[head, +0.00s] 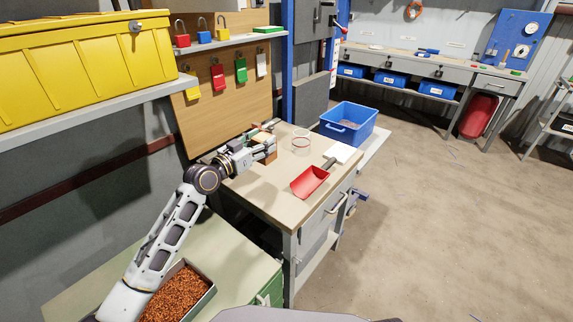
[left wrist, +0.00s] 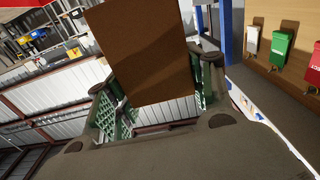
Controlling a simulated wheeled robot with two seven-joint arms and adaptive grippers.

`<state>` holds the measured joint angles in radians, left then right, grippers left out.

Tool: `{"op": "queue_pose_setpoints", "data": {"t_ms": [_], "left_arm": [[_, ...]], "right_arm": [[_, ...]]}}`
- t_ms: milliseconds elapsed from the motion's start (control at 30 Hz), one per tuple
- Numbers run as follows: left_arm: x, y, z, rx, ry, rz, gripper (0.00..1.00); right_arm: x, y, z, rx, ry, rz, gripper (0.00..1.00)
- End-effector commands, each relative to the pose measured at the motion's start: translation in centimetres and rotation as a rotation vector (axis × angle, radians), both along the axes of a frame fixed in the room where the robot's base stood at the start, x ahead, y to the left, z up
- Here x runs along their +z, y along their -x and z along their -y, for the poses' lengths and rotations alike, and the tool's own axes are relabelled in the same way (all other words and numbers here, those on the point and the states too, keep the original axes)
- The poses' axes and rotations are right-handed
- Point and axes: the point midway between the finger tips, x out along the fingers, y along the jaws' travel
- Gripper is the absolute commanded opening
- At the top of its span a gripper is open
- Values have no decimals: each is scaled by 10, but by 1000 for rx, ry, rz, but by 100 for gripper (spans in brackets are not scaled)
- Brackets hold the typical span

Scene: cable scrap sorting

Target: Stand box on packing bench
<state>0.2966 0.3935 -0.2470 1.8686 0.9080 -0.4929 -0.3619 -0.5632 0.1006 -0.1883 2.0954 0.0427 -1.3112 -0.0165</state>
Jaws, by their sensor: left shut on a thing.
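A small brown cardboard box (head: 271,157) is at the back left of the wooden-topped packing bench (head: 262,194). My left gripper (head: 266,141) reaches over the bench from the left and is shut on the box. In the left wrist view the brown box (left wrist: 146,55) sits between the two green-padded fingers of the gripper (left wrist: 155,105). In the head view the gripper covers part of the box. I cannot tell whether its base touches the bench top. My right gripper is not in view.
On the bench are a red scoop (head: 310,181), a clear round ring-like item (head: 301,143) and a white sheet (head: 342,152). A blue bin (head: 348,124) stands beyond. A tray of copper granules (head: 178,295) is in front. The bench's front left is clear.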

Motion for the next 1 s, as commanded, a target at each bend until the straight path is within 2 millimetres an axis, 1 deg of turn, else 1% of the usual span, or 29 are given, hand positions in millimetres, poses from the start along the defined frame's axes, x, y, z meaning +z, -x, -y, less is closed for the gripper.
{"op": "queue_pose_setpoints", "data": {"t_ms": [300, 667, 833, 1000], "left_arm": [[1, -3, 0, -18, -4, 1, 22], [0, -3, 1, -19, -4, 1, 22], [-12, -2, 1, -19, -4, -1, 22], [-36, -2, 1, -19, -4, -2, 22]], "right_arm": [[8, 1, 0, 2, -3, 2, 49], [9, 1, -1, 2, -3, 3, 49], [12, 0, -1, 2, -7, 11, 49], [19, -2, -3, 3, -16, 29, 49]]}}
